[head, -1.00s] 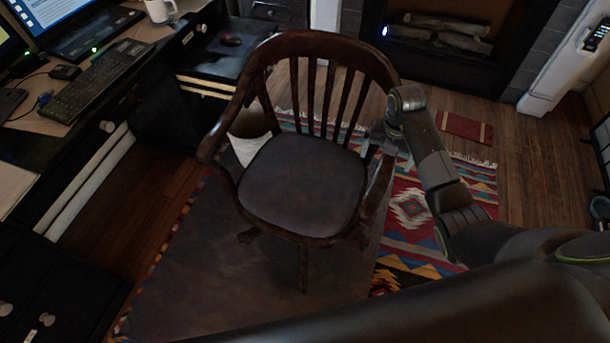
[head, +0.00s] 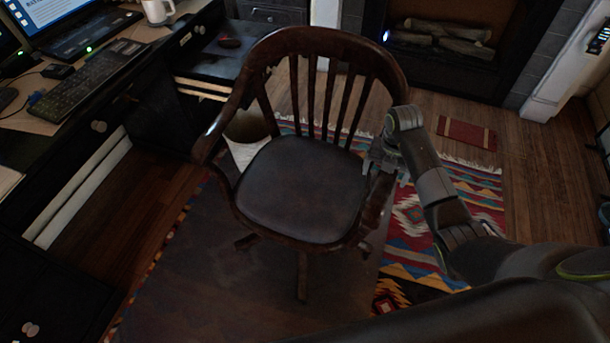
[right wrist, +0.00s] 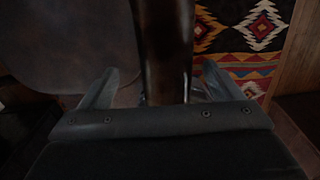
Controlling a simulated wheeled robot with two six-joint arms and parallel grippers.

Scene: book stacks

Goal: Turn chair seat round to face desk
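The dark wooden swivel chair (head: 305,190) stands in the middle of the head view. Its curved slatted back is on the far side and its leather seat opens towards me, not towards the desk (head: 75,175) on the left. My right gripper (head: 381,168) is at the chair's right armrest. In the right wrist view the armrest (right wrist: 166,50) runs between the two spread fingers of my right gripper (right wrist: 160,85), with a gap seen on each side. The seat (right wrist: 70,45) lies left of it. My left gripper is not in view.
The desk holds a keyboard (head: 92,80), a laptop (head: 90,35) and a mug (head: 158,11). A waste bin (head: 248,126) stands behind the chair. A patterned rug (head: 425,265) lies underneath. A fireplace (head: 440,75) is behind, with open wood floor at right.

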